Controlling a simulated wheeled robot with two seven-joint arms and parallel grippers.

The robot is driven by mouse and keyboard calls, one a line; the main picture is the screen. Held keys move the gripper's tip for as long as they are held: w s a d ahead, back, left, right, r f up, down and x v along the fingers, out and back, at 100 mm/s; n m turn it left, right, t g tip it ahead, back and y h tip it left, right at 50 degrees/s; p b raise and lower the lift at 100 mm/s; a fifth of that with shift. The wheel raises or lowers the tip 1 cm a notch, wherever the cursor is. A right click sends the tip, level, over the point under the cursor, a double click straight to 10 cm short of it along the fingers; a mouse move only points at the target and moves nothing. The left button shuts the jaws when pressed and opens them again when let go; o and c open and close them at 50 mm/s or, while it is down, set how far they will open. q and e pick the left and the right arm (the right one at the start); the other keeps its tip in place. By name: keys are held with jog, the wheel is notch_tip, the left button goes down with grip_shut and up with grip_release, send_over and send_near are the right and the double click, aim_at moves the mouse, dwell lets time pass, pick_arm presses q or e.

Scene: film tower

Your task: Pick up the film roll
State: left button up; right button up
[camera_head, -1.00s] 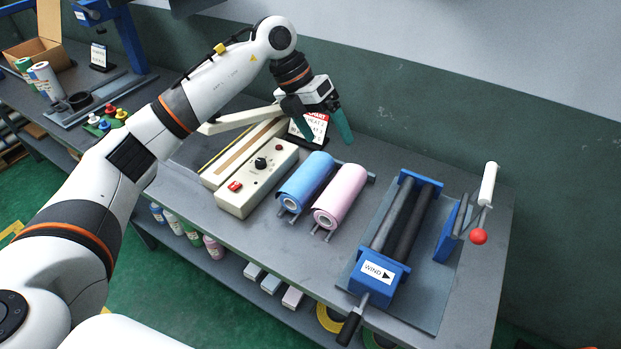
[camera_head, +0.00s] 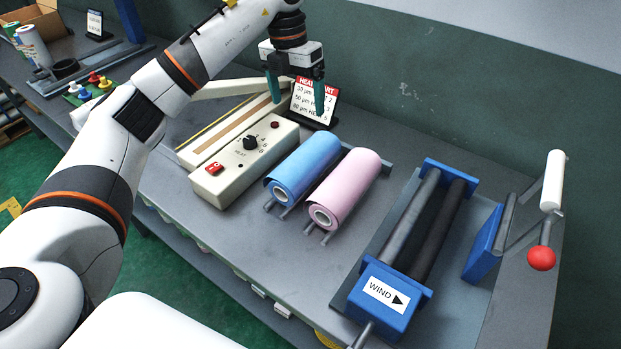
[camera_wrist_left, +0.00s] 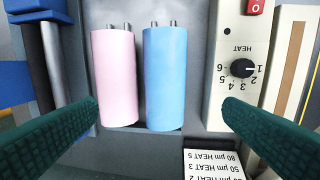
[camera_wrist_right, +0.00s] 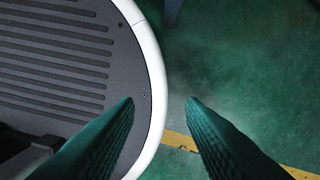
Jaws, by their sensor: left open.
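A blue film roll (camera_head: 303,164) and a pink film roll (camera_head: 344,188) lie side by side on a metal rod cradle on the grey bench. Both show in the left wrist view, the pink roll (camera_wrist_left: 116,78) left of the blue roll (camera_wrist_left: 165,78). My left gripper (camera_head: 297,104) is open and empty, above the bench behind the rolls, in front of the heat chart. In the left wrist view its green fingers (camera_wrist_left: 160,115) spread wide on either side of the rolls, apart from them. My right gripper (camera_wrist_right: 160,100) is open and empty over the green floor beside my base.
A cream heat sealer (camera_head: 245,160) with a dial stands left of the rolls. The heat chart sign (camera_head: 314,101) stands behind them. A blue winder (camera_head: 382,290) with a red-knobbed lever (camera_head: 541,258) is on the right. Several colored pegs (camera_head: 93,77) are at the far left.

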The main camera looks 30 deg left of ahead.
pick_arm(q)
jog(key=b, duration=0.6)
send_over(303, 156)
jog(key=a, duration=0.1)
notch_tip(303, 156, down, 8)
jog(key=shift+w+r, duration=0.1)
jog(key=shift+r, duration=0.1)
jog(key=f, duration=0.4)
jog(key=f+p, duration=0.1)
jog(key=f, duration=0.1)
jog(key=shift+d+f, duration=0.2)
jog(key=shift+d, duration=0.2)
jog(key=shift+s+d+f+p, duration=0.1)
jog(key=shift+d+f, duration=0.1)
jog(key=shift+f, duration=0.7)
jog(key=shift+s+d+f+p, duration=0.1)
jog(key=shift+d+f, duration=0.05)
jog(key=shift+f, duration=0.75)
jog(key=shift+s+d+f+p, duration=0.1)
jog(key=shift+d+f, duration=0.1)
jog(key=shift+f, duration=0.7)
pick_arm(e)
notch_tip(303, 156, down, 6)
jog(key=w, duration=0.1)
jog(key=shift+w+f, duration=0.2)
jog(key=shift+w, duration=0.15)
pick_arm(q)
jog(key=shift+c, duration=0.3)
